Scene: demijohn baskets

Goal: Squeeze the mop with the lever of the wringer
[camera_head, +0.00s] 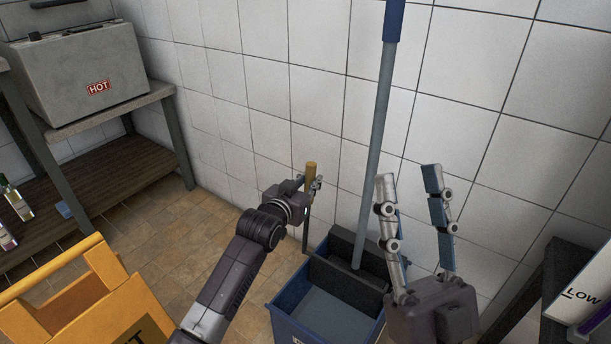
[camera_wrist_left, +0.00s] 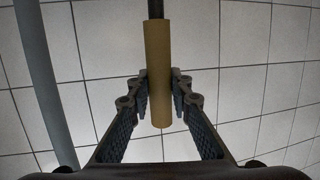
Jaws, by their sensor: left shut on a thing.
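The mop (camera_head: 372,140) stands upright with a grey pole and a blue upper grip; its head is hidden in the wringer. The dark grey wringer (camera_head: 345,283) sits on the blue bucket (camera_head: 290,318). The wringer's lever (camera_head: 305,236) is a dark rod with a tan handle (camera_head: 310,168), rising at the bucket's left side. My left gripper (camera_head: 314,187) is at the tan handle; in the left wrist view its fingers are shut on the handle (camera_wrist_left: 158,70). The mop pole also shows at the left there (camera_wrist_left: 45,75). My right gripper (camera_head: 412,185) is open and empty, fingers up, right of the pole.
A yellow folding sign (camera_head: 130,300) stands at the front left. A shelf (camera_head: 110,110) with a grey box marked HOT (camera_head: 85,75) is at the left. A white tiled wall is close behind.

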